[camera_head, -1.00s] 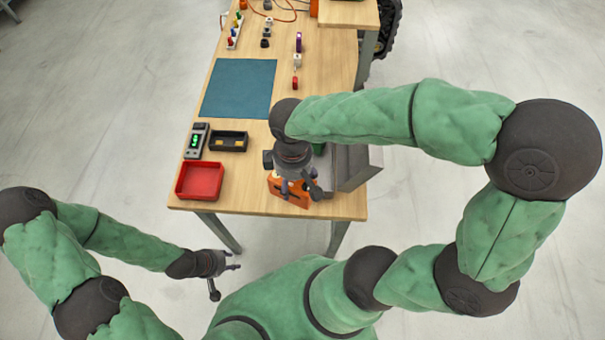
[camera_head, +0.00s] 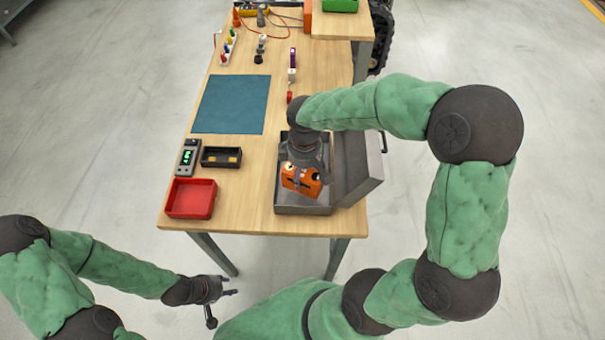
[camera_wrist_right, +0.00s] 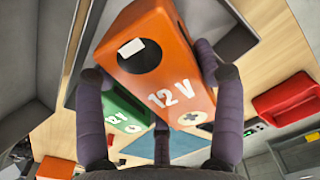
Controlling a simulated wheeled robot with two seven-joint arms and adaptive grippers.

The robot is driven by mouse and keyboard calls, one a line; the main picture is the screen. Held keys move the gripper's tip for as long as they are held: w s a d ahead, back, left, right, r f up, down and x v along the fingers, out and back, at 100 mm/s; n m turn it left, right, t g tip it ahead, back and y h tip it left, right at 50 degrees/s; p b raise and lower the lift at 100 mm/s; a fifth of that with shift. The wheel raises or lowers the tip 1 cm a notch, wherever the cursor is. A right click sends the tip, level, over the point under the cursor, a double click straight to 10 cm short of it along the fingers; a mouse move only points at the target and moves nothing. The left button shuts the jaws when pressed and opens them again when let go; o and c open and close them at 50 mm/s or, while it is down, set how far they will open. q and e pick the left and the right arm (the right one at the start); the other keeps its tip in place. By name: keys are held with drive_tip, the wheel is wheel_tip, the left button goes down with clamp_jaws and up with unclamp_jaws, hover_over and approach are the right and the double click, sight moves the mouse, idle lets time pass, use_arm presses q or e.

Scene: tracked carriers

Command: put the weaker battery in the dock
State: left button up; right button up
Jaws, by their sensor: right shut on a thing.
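An orange battery (camera_head: 301,181) marked 12 V is held in my right gripper (camera_head: 305,166), over the open grey metal case (camera_head: 316,210) at the table's right front. I cannot tell its exact height. In the right wrist view the orange battery (camera_wrist_right: 172,100) sits between the dark fingers. A green battery (camera_wrist_right: 124,112) with 12 V on it shows behind it; in the head view my gripper hides it. A black dock-like holder (camera_head: 221,149) with yellowish pads lies left of the case. A tester (camera_head: 188,157) with a green display stands beside it. My left gripper (camera_head: 225,300) is open and empty, off the table's front.
A red tray (camera_head: 190,212) sits at the left front corner. The case's raised lid (camera_head: 358,170) stands on its right side. A blue mat (camera_head: 232,105) is bare. Small coloured parts and cables lie farther back, with a green bin (camera_head: 340,5) at the far right.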

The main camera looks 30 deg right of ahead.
drive_tip(key=shift+w+d+f, duration=0.15)
drive_tip(key=shift+w+f, duration=0.05)
drive_tip(key=shift+w+d+f+b, duration=0.15)
drive_tip(key=shift+f+b, duration=0.85)
drive_tip(key=shift+f, duration=0.65)
drive_tip(key=shift+f, duration=0.2)
drive_tip(key=o, duration=1.7)
wheel_tip(320, 180, up, 12)
drive_tip(key=p, duration=0.4)
drive_tip(key=shift+r+p, duration=0.1)
drive_tip(key=shift+p, duration=0.2)
